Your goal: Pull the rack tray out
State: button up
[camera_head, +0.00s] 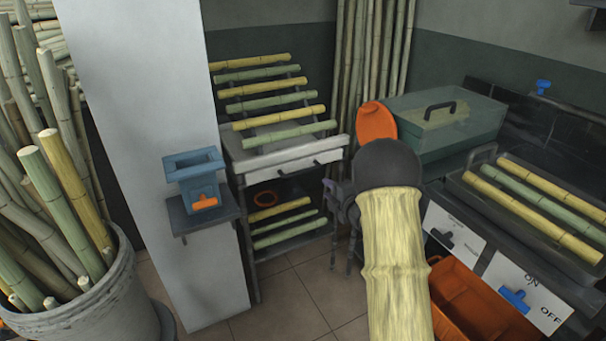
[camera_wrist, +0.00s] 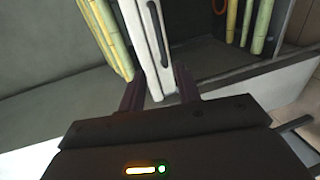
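The rack tray (camera_head: 290,158) is a white-fronted tray across the middle of the metal rack, with slim dark handles on its front. In the wrist view its white front (camera_wrist: 144,50) runs down toward my gripper (camera_wrist: 160,92). My gripper's two dark fingers stand apart, one on each side of the near end of that front. Whether they touch it is unclear. In the head view my gripper (camera_head: 332,188) is small and partly hidden by my arm, close to the tray's right end.
Cane sticks (camera_head: 265,102) lie on the rack's sloped upper part, and more (camera_head: 283,222) lie below the tray. A blue box (camera_head: 194,165) sits on a small shelf at left. A green lidded box (camera_head: 440,125), an orange bin (camera_head: 468,305) and a switch panel stand at right.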

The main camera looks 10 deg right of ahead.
aim_at(303, 172)
jog(key=b+x, duration=0.1)
jog(key=x, duration=1.6)
jog(key=shift+w+a+f+b, duration=0.1)
jog(key=shift+w+b, duration=0.05)
jog(key=shift+b, duration=0.2)
grip_shut()
